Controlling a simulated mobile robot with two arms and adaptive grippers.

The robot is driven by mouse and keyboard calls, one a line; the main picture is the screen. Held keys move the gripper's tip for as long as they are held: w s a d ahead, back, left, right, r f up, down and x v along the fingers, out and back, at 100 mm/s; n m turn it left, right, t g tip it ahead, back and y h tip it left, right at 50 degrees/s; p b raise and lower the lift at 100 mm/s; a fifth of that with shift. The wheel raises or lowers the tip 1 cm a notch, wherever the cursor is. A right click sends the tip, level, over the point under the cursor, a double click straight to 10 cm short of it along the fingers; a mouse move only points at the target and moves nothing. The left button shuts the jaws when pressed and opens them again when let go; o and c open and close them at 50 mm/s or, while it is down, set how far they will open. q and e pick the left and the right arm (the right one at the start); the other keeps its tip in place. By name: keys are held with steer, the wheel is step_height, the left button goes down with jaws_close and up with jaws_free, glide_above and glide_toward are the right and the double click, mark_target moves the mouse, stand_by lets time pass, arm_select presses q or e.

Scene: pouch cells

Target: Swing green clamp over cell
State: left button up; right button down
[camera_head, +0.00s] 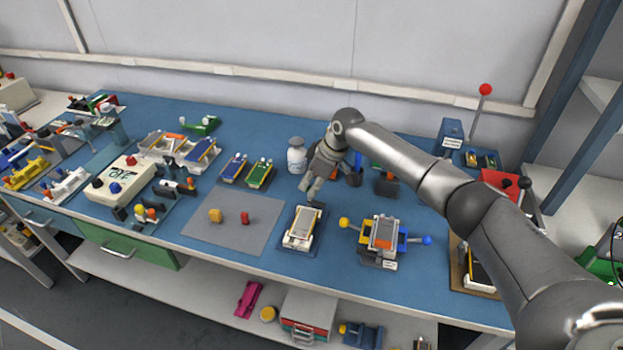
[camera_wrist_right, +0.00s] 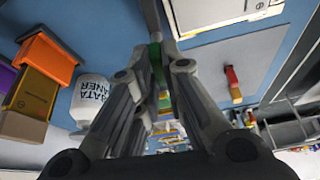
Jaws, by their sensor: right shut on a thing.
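My right gripper (camera_head: 312,188) reaches down at the back edge of a pale fixture (camera_head: 300,236) on a dark base. In the right wrist view its fingers (camera_wrist_right: 155,42) are closed on a small green part (camera_wrist_right: 155,52), which looks like the green clamp. The fingers hide most of it. A pale flat cell seems to lie in the fixture, just in front of the gripper. The fixture also shows at the top of the wrist view (camera_wrist_right: 212,12). My left gripper is not in view.
A white bottle (camera_head: 297,155) stands behind and left of the gripper. A grey mat (camera_head: 235,228) with yellow and red pieces lies to the left. A fixture with yellow and blue knobs (camera_head: 383,238) stands close on the right. Blue tabletop shows between them.

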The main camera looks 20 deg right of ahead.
steer(key=m+h+p, duration=0.1)
steer(key=m+p, duration=0.1)
steer(key=p, duration=0.1)
steer(key=m+t+h+p, duration=0.1)
steer(key=m+p, duration=0.5)
steer(key=p, duration=0.1)
steer(key=shift+s+a+r+t+h, duration=0.15)
steer(key=shift+a+r+t+h, duration=0.15)
steer(key=shift+h, duration=0.1)
steer(key=shift+f+m+p, duration=0.1)
steer(key=shift+m+p, duration=0.3)
steer(key=shift+m+h+p, duration=0.5)
steer(key=shift+m, duration=0.5)
steer(key=shift+a+f+m+h, duration=0.15)
steer(key=shift+m+h, duration=0.15)
steer(key=shift+m, duration=0.5)
steer(key=shift+m+g+h, duration=0.4)
steer(key=shift+m+h, duration=0.3)
steer(key=shift+m, duration=1.3)
steer(key=c, duration=1.5)
jaws_free()
steer(key=shift+c, duration=0.2)
